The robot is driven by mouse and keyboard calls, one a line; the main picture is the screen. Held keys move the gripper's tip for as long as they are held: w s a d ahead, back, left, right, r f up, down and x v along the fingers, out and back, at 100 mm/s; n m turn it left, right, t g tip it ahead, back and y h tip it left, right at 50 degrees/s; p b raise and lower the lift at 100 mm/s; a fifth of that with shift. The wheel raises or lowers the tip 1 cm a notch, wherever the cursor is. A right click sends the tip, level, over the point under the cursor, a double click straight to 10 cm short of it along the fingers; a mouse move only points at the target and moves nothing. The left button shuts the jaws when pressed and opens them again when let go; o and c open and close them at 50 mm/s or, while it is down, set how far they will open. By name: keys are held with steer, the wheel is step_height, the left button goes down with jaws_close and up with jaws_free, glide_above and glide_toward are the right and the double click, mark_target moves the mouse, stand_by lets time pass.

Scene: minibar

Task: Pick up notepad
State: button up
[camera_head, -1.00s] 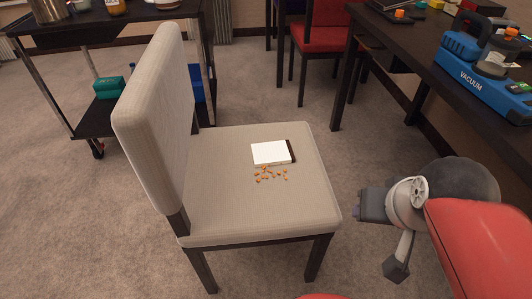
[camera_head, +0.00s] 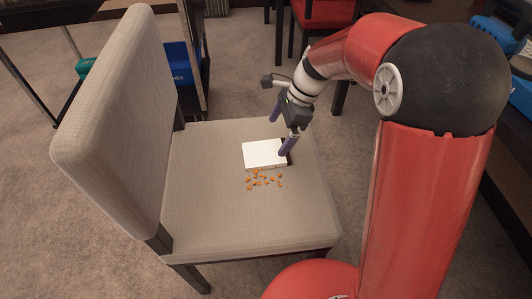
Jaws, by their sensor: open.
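The notepad (camera_head: 261,154) has a white page and a dark edge on its right. It lies flat on the light grey seat of a chair (camera_head: 213,205). My gripper (camera_head: 281,132) is open above the seat at the notepad's upper right. One purple finger shows near the notepad's right end and the other beyond its far edge. I cannot tell whether the near finger touches it. The gripper hides part of the notepad's right end.
Several small orange pieces (camera_head: 264,181) are scattered on the seat just in front of the notepad. The tall chair back (camera_head: 115,130) rises on the left. A cart with a blue box (camera_head: 180,64) stands behind it. A dark table is at the right.

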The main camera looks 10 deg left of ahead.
mark_target(267, 152)
steer(key=x, duration=0.7)
steer(key=shift+f+b, duration=0.25)
steer(key=shift+b, duration=0.1)
steer(key=shift+c, duration=0.3)
steer(key=shift+w, duration=0.1)
steer(key=c, duration=0.9)
steer(key=shift+r, duration=0.15)
